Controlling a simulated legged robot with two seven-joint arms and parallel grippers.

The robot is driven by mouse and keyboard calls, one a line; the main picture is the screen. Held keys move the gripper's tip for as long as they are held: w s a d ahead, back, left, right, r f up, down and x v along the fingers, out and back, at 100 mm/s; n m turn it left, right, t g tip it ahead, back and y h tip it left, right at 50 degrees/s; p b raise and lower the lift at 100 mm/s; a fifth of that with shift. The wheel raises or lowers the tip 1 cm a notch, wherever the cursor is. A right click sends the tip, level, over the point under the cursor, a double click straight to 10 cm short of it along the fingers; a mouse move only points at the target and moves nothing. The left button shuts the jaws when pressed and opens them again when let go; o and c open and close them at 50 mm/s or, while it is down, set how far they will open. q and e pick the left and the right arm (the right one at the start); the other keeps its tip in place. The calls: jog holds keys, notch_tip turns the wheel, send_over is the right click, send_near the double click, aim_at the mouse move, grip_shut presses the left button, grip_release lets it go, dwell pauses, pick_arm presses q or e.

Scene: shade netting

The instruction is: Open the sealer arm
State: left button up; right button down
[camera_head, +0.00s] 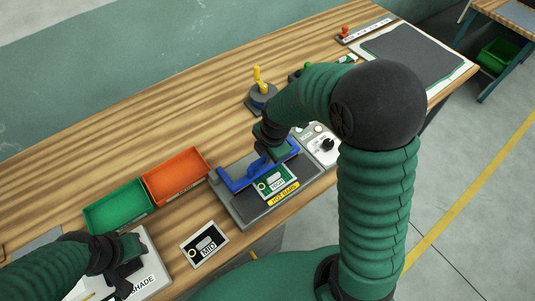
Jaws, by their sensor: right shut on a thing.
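The sealer (242,216) is a grey flat unit on the wooden bench, with a yellow label on its front edge. Its blue sealer arm (233,184) spans the unit's far side; I cannot tell how far it is raised. My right gripper (264,152) is shut on the blue arm near its middle, and my green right arm hides part of the area behind it. A green card (268,182) lies on the sealer, in front of the blue arm. My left gripper (127,275) is at the lower left over a white panel marked SHADE; its fingers are dark and unclear.
A green tray (118,207) and an orange tray (177,178) stand left of the sealer. A control box with a dial (326,146) and a yellow-handled tool (259,84) are nearby. The back-left bench is clear.

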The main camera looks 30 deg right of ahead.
jog(key=shift+a, duration=0.4)
jog(key=shift+d, duration=0.35)
pick_arm(q)
jog(key=shift+a, duration=0.15)
jog(key=shift+a, duration=0.1)
pick_arm(e)
jog(key=shift+a, duration=0.1)
jog(key=shift+w+r, duration=0.1)
jog(key=shift+r, duration=0.05)
